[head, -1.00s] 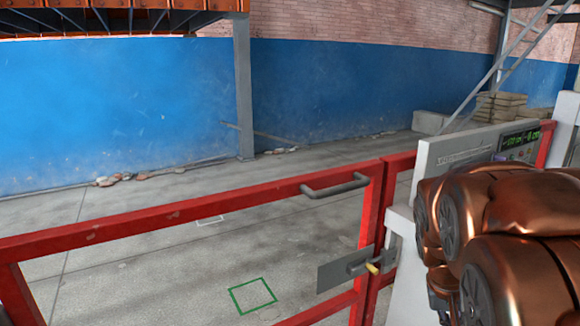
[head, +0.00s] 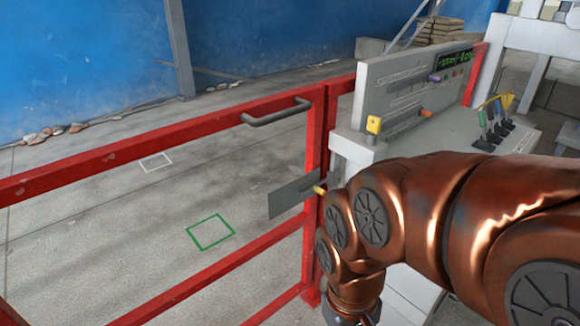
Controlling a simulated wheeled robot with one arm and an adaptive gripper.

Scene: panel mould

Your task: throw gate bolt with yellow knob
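The red gate (head: 314,150) stands in the middle of the head view with a grey handle (head: 277,112) on its top rail. A grey bolt plate (head: 288,196) is fixed low on the gate's upright. The bolt's yellow knob (head: 319,190) shows just left of my copper arm. My arm hides the rest of the bolt and its receiving side. My gripper is not clearly visible; the arm points down at the picture's lower middle, and its end is cut off by the bottom edge.
A grey control panel (head: 405,85) with a yellow knob-like part (head: 374,124), an orange one (head: 426,113) and several coloured levers (head: 492,128) stands right of the gate. A green square (head: 211,232) and a white one (head: 155,162) mark open floor behind the gate.

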